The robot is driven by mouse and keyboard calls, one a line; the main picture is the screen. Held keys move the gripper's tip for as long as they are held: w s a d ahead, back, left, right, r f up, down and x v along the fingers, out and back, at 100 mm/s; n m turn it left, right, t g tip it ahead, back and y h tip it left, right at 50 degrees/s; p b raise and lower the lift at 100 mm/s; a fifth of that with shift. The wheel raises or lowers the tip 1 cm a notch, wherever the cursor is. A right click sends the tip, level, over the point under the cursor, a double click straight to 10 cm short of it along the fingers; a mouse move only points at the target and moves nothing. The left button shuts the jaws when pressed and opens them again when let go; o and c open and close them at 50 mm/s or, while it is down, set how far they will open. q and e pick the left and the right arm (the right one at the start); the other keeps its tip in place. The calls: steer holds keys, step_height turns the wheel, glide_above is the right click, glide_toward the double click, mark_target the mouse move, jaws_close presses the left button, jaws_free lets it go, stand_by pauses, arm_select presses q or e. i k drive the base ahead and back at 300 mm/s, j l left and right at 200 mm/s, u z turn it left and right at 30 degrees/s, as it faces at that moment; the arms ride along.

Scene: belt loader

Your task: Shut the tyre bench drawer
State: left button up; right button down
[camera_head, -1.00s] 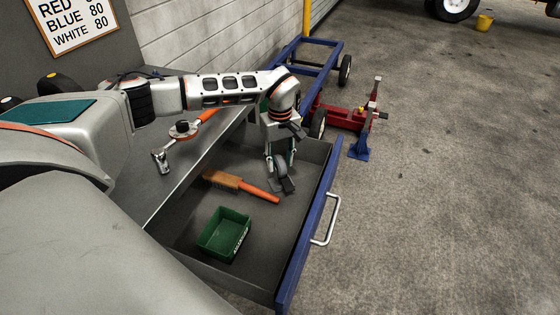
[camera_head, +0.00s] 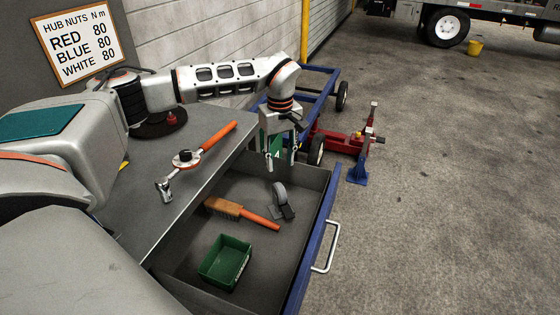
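The drawer (camera_head: 268,240) of the grey bench (camera_head: 150,205) is pulled out, with a blue front (camera_head: 318,237) and a pale bar handle (camera_head: 328,250). Inside lie a brush (camera_head: 240,213) with an orange handle, a green bin (camera_head: 225,262) and a small grey wheel-like item (camera_head: 282,198) with a dark part. My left gripper (camera_head: 280,163) points down above the drawer's far end, just above the wheel-like item. My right gripper is not in view.
A ratchet wrench (camera_head: 195,160) with an orange handle lies on the bench top. Beyond the drawer stand a blue wheeled frame (camera_head: 318,80), a red jack (camera_head: 340,142) and a blue stand (camera_head: 358,170). The concrete floor right of the drawer front is clear.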

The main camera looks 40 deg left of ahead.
mark_target(275, 278)
steer(key=k+l, duration=0.8)
steer(key=l, duration=0.1)
